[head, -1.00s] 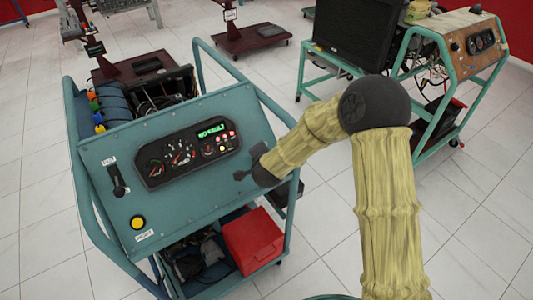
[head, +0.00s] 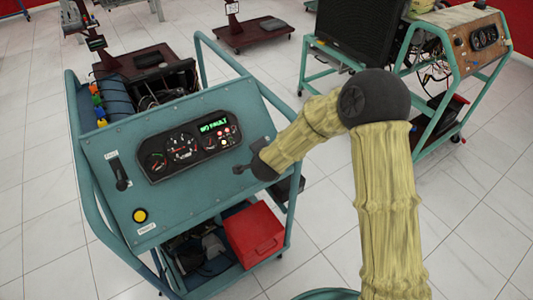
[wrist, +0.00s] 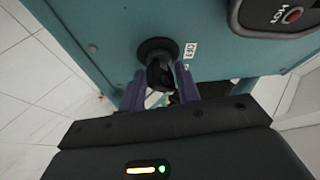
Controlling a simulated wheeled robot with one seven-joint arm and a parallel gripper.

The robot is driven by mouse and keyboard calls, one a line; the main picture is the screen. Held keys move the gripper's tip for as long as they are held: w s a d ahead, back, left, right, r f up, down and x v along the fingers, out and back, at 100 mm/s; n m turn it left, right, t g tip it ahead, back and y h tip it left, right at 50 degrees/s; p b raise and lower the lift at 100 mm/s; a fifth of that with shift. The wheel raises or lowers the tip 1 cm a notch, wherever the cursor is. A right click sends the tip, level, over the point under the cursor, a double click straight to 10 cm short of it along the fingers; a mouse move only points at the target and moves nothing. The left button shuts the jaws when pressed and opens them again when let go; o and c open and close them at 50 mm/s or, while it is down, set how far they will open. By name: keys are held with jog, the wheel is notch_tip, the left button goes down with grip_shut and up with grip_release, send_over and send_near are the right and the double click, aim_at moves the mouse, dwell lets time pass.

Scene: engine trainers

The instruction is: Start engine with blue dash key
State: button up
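The blue-green dash panel (head: 190,195) slopes on the nearer engine trainer, with a black gauge cluster (head: 184,145) whose green display reads "NO FAULT". The black key (wrist: 160,73) stands out from a round black switch on the panel's right side, beside a small white label. In the wrist view the two purple fingers of my gripper (wrist: 160,84) lie on both sides of the key and seem to press on it. In the head view my gripper (head: 247,169) is at the panel's right edge, small and partly hidden by my wrist.
A black lever (head: 118,172) and a yellow button (head: 140,215) are on the panel's left side. A red box (head: 254,237) sits on the trainer's lower shelf. Another trainer with a wooden panel (head: 470,35) stands at the back right. The tiled floor between them is clear.

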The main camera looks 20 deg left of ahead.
jog(key=v, duration=1.7)
jog(key=shift+s, duration=0.25)
jog(key=shift+r, duration=0.1)
jog(key=w+d+r+n+g+p, duration=0.25)
jog(key=d+n+p, duration=0.2)
jog(key=d, duration=0.75)
jog(key=s+d+r+n+g+h+p, duration=0.1)
jog(key=s+d, duration=0.3)
jog(key=d, duration=0.4)
jog(key=s+d+n+g+h, duration=0.1)
jog(key=s+d+n+g, duration=0.1)
jog(key=s+d, duration=0.3)
jog(key=d+g, duration=0.1)
jog(key=d, duration=0.3)
jog(key=shift+d+r+g+h+p, duration=0.2)
jog(key=shift+r+g+h+p, duration=0.15)
jog(key=shift+r+h, duration=0.05)
jog(key=shift+n, duration=0.25)
jog(key=shift+a, duration=0.1)
